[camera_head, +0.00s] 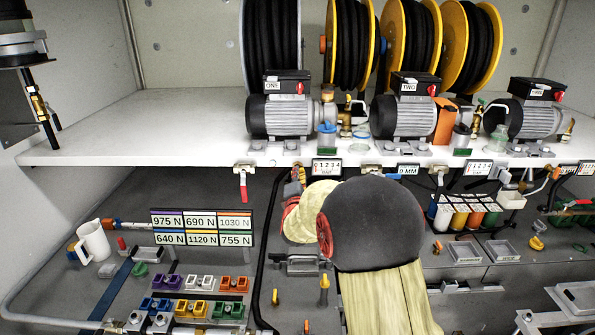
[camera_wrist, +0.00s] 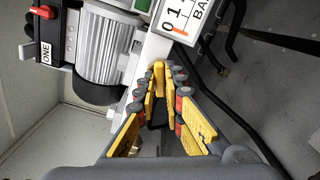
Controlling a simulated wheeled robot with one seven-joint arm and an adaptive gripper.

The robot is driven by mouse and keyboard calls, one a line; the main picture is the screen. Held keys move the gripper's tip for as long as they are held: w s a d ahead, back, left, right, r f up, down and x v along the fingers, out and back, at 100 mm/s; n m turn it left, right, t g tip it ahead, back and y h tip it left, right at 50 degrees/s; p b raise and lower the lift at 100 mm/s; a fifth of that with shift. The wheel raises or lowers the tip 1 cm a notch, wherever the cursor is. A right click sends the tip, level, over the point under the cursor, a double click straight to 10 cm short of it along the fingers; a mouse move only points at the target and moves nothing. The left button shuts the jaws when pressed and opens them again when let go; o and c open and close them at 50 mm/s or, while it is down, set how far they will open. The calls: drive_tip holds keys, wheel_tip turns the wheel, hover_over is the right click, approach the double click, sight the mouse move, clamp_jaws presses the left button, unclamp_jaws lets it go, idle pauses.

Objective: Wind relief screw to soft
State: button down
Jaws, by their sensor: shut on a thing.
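My gripper (camera_wrist: 160,92) reaches up to the underside of the white shelf, below the motor marked ONE. Its yellow fingers close on a small yellow piece (camera_wrist: 158,72), which looks like the relief screw; the fingers hide most of it. A white scale plate (camera_wrist: 182,18) marked in BAR stands right beside the fingertips, with a short red bar near its low end. In the head view, the gripper tip (camera_head: 297,184) is just left of this plate (camera_head: 326,167), and my arm covers much of the area below. The words soft or hard are not readable anywhere.
The motor ONE (camera_head: 281,116) stands on the white shelf (camera_head: 195,130) above the fingers. A red-handled valve (camera_head: 243,183) hangs to the left. A black hose (camera_wrist: 230,115) runs close by the fingers. A force label board (camera_head: 202,228) stands lower left.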

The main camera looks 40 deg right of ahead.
drive_tip(key=shift+n, duration=0.8)
drive_tip(key=shift+n+p, duration=1)
drive_tip(key=shift+n, duration=1.4)
drive_tip(key=c, duration=1.8)
unclamp_jaws()
drive_tip(key=shift+s+a, duration=0.1)
